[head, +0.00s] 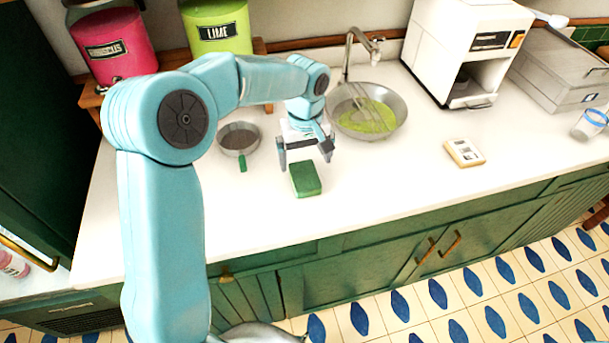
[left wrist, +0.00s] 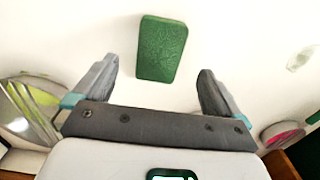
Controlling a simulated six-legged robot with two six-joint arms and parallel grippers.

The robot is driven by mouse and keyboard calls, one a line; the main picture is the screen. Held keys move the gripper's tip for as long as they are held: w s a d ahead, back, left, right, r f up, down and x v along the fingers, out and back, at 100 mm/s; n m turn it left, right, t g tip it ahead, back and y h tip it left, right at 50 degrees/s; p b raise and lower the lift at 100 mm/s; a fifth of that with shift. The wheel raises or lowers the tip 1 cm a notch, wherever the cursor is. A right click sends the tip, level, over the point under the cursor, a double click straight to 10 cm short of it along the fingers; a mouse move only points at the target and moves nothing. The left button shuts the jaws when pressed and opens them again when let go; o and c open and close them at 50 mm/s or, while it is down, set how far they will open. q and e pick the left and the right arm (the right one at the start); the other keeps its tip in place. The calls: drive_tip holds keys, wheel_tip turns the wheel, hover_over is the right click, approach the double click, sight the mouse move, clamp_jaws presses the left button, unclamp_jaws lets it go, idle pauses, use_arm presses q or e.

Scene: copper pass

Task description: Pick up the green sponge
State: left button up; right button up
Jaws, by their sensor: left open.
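The green sponge (head: 306,179) lies flat on the white counter near its front edge in the head view. My left gripper (head: 306,160) hangs over the counter just behind the sponge, its fingers apart and empty. In the left wrist view the sponge (left wrist: 162,49) is a green block beyond the fingertips, between the lines of the two fingers of the left gripper (left wrist: 155,72). No contact between fingers and sponge shows. My right gripper is in neither view.
A small strainer (head: 238,138) with a green handle lies left of the gripper. A basin (head: 385,112) with green liquid and a whisk stands behind right. A white card-like box (head: 464,152) and a white machine (head: 466,50) are farther right. Counter around the sponge is clear.

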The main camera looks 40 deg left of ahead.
sight(306, 178)
use_arm(q)
drive_tip(key=shift+w+a+f, duration=0.1)
drive_tip(key=shift+w+f, duration=0.05)
drive_tip(key=shift+f, duration=0.45)
drive_tip(key=shift+s+d+f+p, duration=0.25)
drive_tip(key=shift+s+f+p, duration=0.1)
drive_tip(key=shift+f, duration=0.2)
drive_tip(key=shift+s+d+f+p, duration=0.2)
drive_tip(key=shift+s+f, duration=0.1)
drive_tip(key=shift+f, duration=0.2)
drive_tip(key=f, duration=0.2)
drive_tip(key=shift+w+a+f, duration=0.2)
drive_tip(key=shift+w+f, duration=0.1)
drive_tip(key=shift+f, duration=0.1)
drive_tip(key=shift+w+f, duration=0.1)
drive_tip(key=shift+f, duration=0.15)
drive_tip(key=shift+s+d+r, duration=0.15)
drive_tip(key=shift+s, duration=0.15)
drive_tip(key=c, duration=1.2)
wheel_tip(306, 178, up, 20)
